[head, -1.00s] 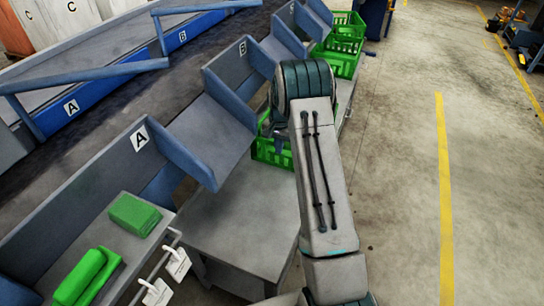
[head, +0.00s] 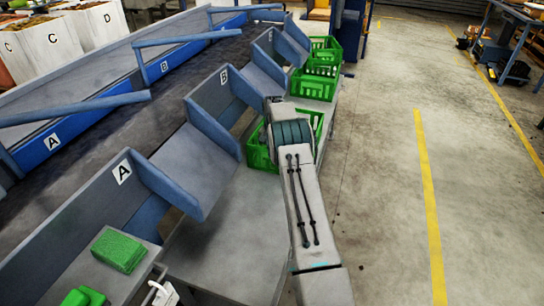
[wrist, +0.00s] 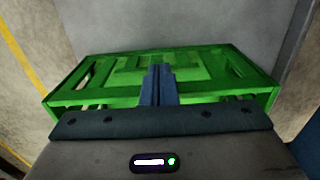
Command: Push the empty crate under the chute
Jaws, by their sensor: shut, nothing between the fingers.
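The green crate (head: 259,156) stands on the grey table beside the lower end of the chute (head: 200,150), below the B sign. My arm covers part of it in the head view. In the wrist view the crate (wrist: 105,98) spans the frame, with slotted walls. No load shows in the part I see. My gripper (wrist: 158,72) is shut and empty, its blue-grey fingers over the near side of the crate. I cannot tell whether they touch it. The fingers are hidden in the head view.
More green crates (head: 312,86) stand farther along the table. Green packs (head: 120,249) lie on the near shelf by the A sign. White tags hang by the near rail. The grey tabletop (head: 235,240) before the crate is bare. Open floor with a yellow line (head: 425,180) lies right.

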